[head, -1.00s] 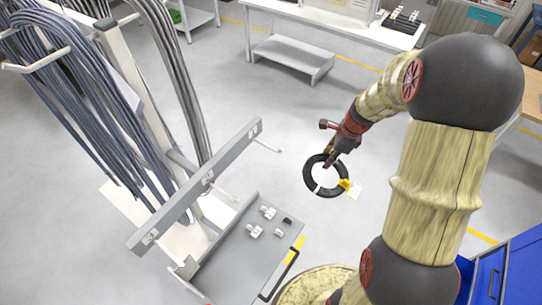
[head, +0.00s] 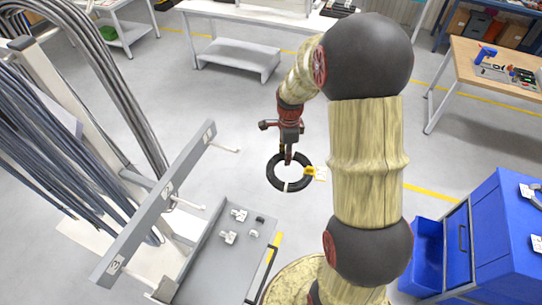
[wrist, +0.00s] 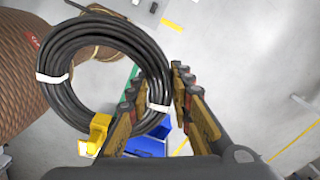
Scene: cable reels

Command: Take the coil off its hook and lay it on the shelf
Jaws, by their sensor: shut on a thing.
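The coil (head: 271,181) is a black ring of cable with white ties and a yellow tag with a white label. It hangs in the air, clear of the hooks. My gripper (head: 288,157) is shut on its upper rim in the head view. In the wrist view the coil (wrist: 62,113) fills the left, with its right side between the fingers of my gripper (wrist: 155,82). The hooks (head: 226,149) stick out of a grey numbered bar and look empty. A grey tray-like shelf (head: 205,262) sits low beside the bar, left of and nearer than the coil.
Small white fittings (head: 239,215) and a dark piece lie on the shelf. Thick cables (head: 60,130) hang on a rack at left. A blue drawer cabinet (head: 490,225) stands at right, and a wooden-topped bench (head: 475,62) behind it. The floor beyond the coil is open.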

